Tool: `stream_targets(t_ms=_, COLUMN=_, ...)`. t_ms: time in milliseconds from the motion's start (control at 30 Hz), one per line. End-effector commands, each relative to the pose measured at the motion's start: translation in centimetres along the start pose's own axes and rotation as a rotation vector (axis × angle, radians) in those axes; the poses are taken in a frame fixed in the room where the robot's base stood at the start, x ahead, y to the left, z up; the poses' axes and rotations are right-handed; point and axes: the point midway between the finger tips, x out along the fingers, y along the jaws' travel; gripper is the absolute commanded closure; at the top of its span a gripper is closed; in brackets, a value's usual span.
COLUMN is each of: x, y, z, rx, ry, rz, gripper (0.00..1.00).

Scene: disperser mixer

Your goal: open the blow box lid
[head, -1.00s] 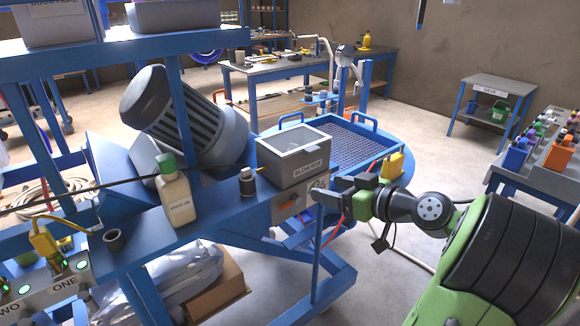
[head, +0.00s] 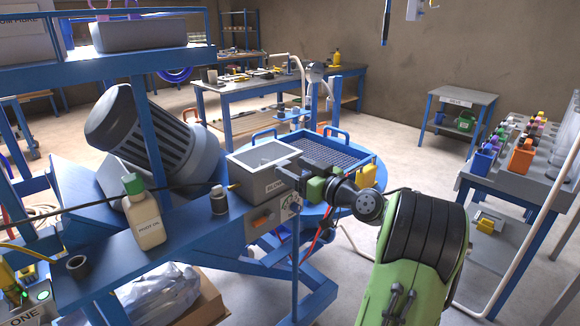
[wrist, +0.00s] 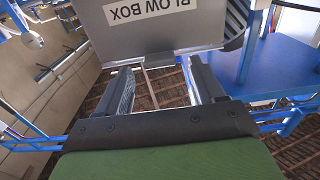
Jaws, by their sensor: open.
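The blow box (head: 262,187) is a grey box on the blue bench, with its label partly covered by my gripper in the head view. Its lid (head: 265,156), a pale frame around a clear pane, lies shut on top. My gripper (head: 290,181) is at the front right corner of the box. In the wrist view the box (wrist: 120,32) appears upside down, label at the top. The two fingers of my gripper (wrist: 160,88) are apart there, just off the box's edge strip (wrist: 168,53). A thin pale bar shows between them; I cannot tell whether anything touches.
A small dark bottle (head: 219,199) and a cream bottle with a green cap (head: 142,212) stand left of the box. A round blue table with a mesh tray (head: 325,150) is behind.

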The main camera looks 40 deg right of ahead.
Motion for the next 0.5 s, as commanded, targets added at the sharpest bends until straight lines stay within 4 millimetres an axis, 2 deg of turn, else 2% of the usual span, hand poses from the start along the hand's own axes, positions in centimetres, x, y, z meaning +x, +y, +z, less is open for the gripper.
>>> stream_targets(t_ms=133, x=1.9, y=0.0, z=0.0, rx=0.000, ry=0.000, rz=0.000, gripper=0.32)
stream_targets(t_ms=400, x=2.2, y=0.0, z=0.0, rx=0.001, ry=0.000, rz=0.001, gripper=0.32)
stream_targets(t_ms=433, x=2.2, y=0.0, z=0.0, rx=0.001, ry=0.000, rz=0.001, gripper=0.33)
stream_targets(t_ms=500, x=2.2, y=0.0, z=0.0, rx=0.001, ry=-0.001, rz=0.001, gripper=0.44)
